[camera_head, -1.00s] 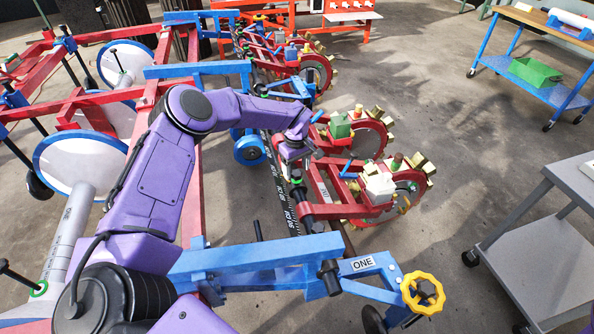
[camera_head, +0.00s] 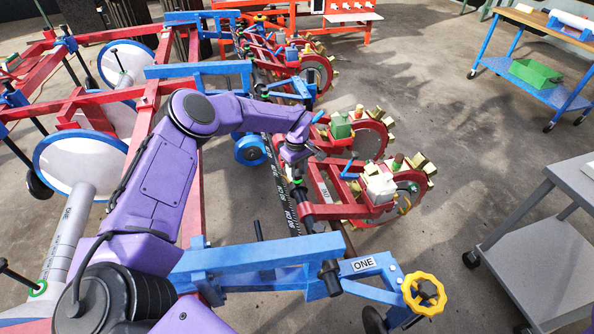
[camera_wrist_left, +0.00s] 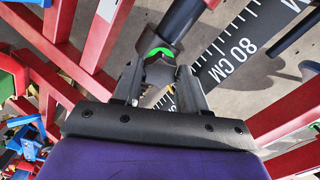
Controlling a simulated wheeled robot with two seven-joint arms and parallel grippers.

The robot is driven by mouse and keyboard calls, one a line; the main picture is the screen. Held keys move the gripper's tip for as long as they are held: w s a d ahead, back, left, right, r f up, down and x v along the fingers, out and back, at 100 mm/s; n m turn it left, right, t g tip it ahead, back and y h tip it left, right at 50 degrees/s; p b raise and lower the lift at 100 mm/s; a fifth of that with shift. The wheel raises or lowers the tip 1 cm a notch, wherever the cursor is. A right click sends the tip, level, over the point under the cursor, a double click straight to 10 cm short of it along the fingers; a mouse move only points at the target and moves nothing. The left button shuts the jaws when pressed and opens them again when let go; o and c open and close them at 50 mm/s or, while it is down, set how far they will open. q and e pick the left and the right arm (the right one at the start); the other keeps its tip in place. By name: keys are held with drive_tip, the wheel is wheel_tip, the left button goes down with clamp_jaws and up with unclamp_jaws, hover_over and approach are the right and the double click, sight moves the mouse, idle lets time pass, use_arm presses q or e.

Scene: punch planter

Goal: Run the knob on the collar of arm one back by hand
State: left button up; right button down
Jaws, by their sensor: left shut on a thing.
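My left gripper (camera_head: 297,172) reaches over the toolbar of the planter from the left. In the left wrist view its two fingers (camera_wrist_left: 160,76) are shut on a dark knob (camera_wrist_left: 158,72), one finger on each side. A bright green ring (camera_wrist_left: 160,52) shows at the knob, against a dark rod or collar (camera_wrist_left: 182,20). In the head view the fingers hide most of the knob. The blue arm (camera_head: 270,254) with the ONE plate (camera_head: 363,264) is in front. My right gripper is not in view.
Red row units (camera_head: 380,190) stand to the right. A yellow handwheel (camera_head: 424,293) is at the front. A grey cart (camera_head: 540,255) stands right.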

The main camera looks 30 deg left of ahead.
use_arm(q)
drive_tip(key=n+b, duration=0.2)
drive_tip(key=n, duration=0.3)
drive_tip(key=n+b, duration=0.1)
drive_tip(key=n, duration=0.5)
drive_tip(key=shift+r, duration=0.1)
drive_tip(key=n+b, duration=0.2)
drive_tip(key=n, duration=0.4)
drive_tip(key=shift+n, duration=0.3)
drive_tip(key=n+b, duration=0.1)
drive_tip(key=n, duration=0.5)
drive_tip(key=shift+b, duration=0.3)
drive_tip(key=n+b, duration=0.1)
drive_tip(key=n, duration=0.4)
drive_tip(key=shift+w+n+b, duration=0.1)
drive_tip(key=shift+n+b, duration=0.3)
drive_tip(key=n+b, duration=0.2)
drive_tip(key=n, duration=0.3)
drive_tip(key=shift+d+n, duration=0.1)
drive_tip(key=shift+n, duration=0.2)
drive_tip(key=n+b, duration=0.3)
drive_tip(key=n, duration=0.2)
drive_tip(key=shift+n+b, duration=1.7)
drive_tip(key=shift+n, duration=0.7)
drive_tip(key=shift+r, duration=0.1)
